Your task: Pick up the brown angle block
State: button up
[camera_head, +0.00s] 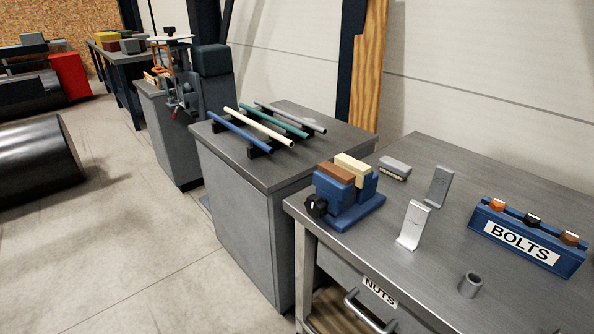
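A brown block (336,173) sits on top of the blue vise (346,204), along its left side, at the left end of the near metal bench (395,250). A cream block (352,163) lies parallel behind it on the right side of the vise. From here I cannot tell whether the brown block is angle-shaped or whether the jaws grip it. My gripper is not in view.
A grey cabinet (235,150) with coloured rods stands left. The floor (110,230) at left is clear nearby.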

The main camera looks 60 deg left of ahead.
aim_at(346, 177)
jog(key=u, duration=1.3)
jog(key=i+j+z, duration=0.1)
jog(key=z, duration=0.35)
jog(key=j+z, duration=0.25)
jog(key=z, duration=0.2)
jog(key=i+j+z, duration=0.15)
jog(key=j+z, duration=0.2)
jog(key=j, duration=0.65)
jog(key=j+z, duration=0.35)
jog(key=j, duration=0.6)
jog(key=i+j, duration=0.05)
